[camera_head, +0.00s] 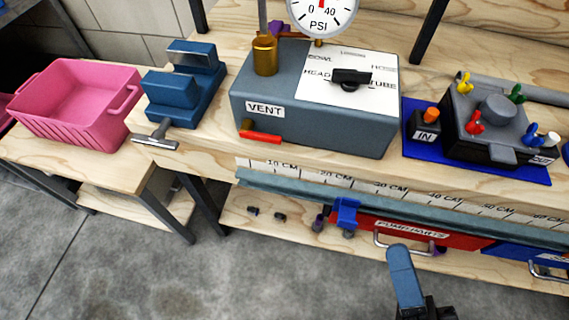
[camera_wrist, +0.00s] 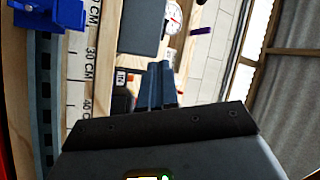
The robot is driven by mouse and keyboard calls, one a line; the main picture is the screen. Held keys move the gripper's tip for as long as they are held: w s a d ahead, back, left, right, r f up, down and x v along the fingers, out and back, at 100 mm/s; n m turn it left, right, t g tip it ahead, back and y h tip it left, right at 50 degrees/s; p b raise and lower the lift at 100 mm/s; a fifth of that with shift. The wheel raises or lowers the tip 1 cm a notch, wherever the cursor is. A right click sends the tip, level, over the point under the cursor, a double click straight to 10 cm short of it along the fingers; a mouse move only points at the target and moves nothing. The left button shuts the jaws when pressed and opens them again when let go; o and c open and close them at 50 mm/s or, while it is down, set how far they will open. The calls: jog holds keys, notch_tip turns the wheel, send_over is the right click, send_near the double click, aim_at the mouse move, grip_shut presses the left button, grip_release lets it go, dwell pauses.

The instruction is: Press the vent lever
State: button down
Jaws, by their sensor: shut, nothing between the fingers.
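The vent lever (camera_head: 261,137) is a small red bar with a brass pivot at its left end. It sticks out low on the front face of the grey-blue box (camera_head: 315,130), under the VENT label (camera_head: 264,109). My gripper (camera_head: 400,252) is at the lower right of the head view, in front of the bench and well apart from the lever. Its blue-grey fingers are together and empty; they also show in the wrist view (camera_wrist: 160,68). I cannot make out the lever in the wrist view.
On the bench are a blue vise (camera_head: 180,88), a pressure gauge (camera_head: 322,12) and a block with coloured valves (camera_head: 492,122). A pink bin (camera_head: 75,105) stands left. A ruler strip (camera_head: 345,184) with a blue clip (camera_head: 346,213) runs along the front edge. Red drawer (camera_head: 400,231) below.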

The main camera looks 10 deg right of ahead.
jog(key=w+a+f+m+t+h+b, duration=0.3)
jog(key=w+a+f+m+t+b, duration=0.35)
jog(key=m, duration=0.75)
jog(key=m+g+h+b, duration=0.4)
jog(key=m+h, duration=0.5)
jog(key=m, duration=0.7)
send_near(260, 137)
jog(key=shift+t, duration=0.75)
jog(key=f, duration=0.1)
jog(key=s+d+f+b, duration=0.1)
jog(key=f, duration=0.3)
jog(key=shift+s+d+f, duration=0.15)
jog(key=shift+d, duration=0.1)
jog(key=p+x, duration=0.1)
jog(key=x, duration=0.9)
jog(key=shift+d+n+y, duration=0.1)
jog(key=shift+n+y, duration=0.2)
jog(key=shift+n, duration=0.2)
